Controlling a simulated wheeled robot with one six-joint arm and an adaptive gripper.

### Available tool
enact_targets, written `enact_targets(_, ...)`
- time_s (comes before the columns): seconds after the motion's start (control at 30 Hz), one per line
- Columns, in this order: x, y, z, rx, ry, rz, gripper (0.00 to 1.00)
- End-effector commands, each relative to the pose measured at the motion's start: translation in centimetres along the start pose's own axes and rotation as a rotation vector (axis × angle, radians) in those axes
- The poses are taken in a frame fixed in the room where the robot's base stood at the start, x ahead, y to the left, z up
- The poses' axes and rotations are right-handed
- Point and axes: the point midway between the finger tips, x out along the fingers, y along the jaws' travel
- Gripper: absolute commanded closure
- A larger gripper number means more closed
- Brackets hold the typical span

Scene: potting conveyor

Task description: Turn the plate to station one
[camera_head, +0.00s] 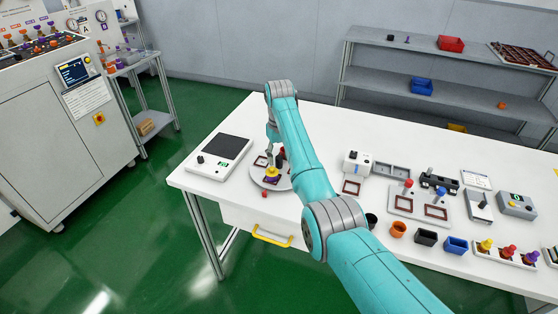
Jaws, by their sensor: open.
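The round grey plate (284,186) lies on the white table towards its left end, just right of a scale-like device. A yellow and purple piece stands near its front, a dark red piece stands near its right side, and a small dark-red-edged square lies at its back left. My gripper (270,155) points down over the plate, close above or beside the yellow and purple piece. It is open, and I see nothing held in it. The fingertips are small here, so I cannot tell whether they touch anything. My arm hides part of the plate's right side.
The scale-like device (221,156) stands left of the plate. Right of my arm are a white box (357,162), a two-square tray (420,204), and several small pots, including an orange one (398,229).

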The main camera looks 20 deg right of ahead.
Motion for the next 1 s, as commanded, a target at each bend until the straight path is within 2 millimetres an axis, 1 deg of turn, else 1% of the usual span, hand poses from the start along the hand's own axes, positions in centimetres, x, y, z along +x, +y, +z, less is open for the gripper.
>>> enact_targets(0.03,0.6,0.0,0.0,0.000,-0.002,0.000,0.48)
enact_targets(0.1,1.3,0.0,0.0,0.000,-0.001,0.000,0.48)
enact_targets(0.2,1.8,0.0,0.0,0.000,-0.001,0.000,0.48)
enact_targets(0.53,2.1,0.0,0.0,0.000,0.000,0.000,0.48)
enact_targets(0.73,2.1,0.0,0.0,0.000,0.000,0.000,0.98)
enact_targets(0.77,2.1,0.0,0.0,0.000,0.000,0.000,1.00)
enact_targets(1.0,2.1,0.1,0.0,0.000,0.000,0.000,1.00)
